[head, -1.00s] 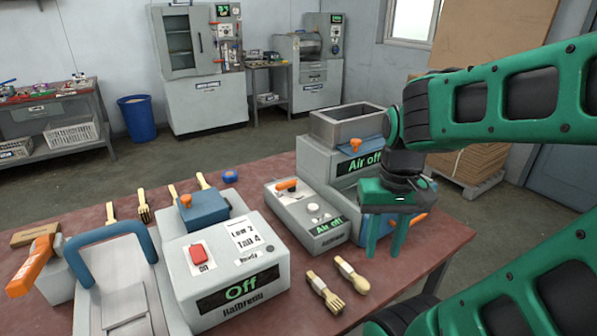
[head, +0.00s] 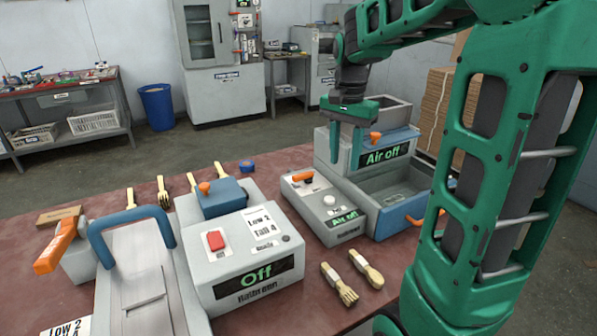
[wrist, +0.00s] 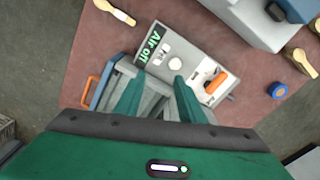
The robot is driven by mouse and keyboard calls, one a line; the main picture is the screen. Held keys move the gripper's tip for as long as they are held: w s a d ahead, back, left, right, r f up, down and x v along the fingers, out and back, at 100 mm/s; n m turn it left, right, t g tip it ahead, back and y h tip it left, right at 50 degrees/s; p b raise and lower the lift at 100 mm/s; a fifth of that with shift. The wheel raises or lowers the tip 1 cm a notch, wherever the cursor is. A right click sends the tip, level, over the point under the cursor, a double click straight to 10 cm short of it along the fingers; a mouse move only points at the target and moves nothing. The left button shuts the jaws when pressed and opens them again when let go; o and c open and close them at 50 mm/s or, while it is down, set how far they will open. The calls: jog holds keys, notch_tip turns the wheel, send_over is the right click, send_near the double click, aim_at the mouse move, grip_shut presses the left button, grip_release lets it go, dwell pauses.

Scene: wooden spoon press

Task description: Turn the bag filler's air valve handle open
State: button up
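A grey control box (head: 325,210) with an "Air off" display stands on the table. An orange handle (head: 303,178) lies on its upper face, and it also shows in the wrist view (wrist: 216,82). Behind and right is a grey hopper machine (head: 340,175) with its own "Air off" display (head: 386,155) and a small orange knob (head: 375,137). I cannot read which one is named bag filler. My gripper (head: 346,150) is open and empty, fingers pointing down by the hopper machine's left side. In the wrist view the fingers (wrist: 158,80) are spread, apart from the orange handle.
A larger machine reading "Off" (head: 255,280), with a red button (head: 215,240), stands left. Wooden utensils (head: 340,285) lie in front of the control box. A blue tape roll (head: 247,165) lies behind.

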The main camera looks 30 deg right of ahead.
aim_at(303, 173)
jog(key=w+a+f+m, duration=0.1)
jog(key=w+m, duration=0.1)
jog(key=w, duration=0.6)
jog(key=w+a+m, duration=0.2)
jog(key=w+m, duration=0.1)
jog(key=w, duration=0.5)
jog(key=f, duration=1.1)
jog(key=shift+d, duration=0.2)
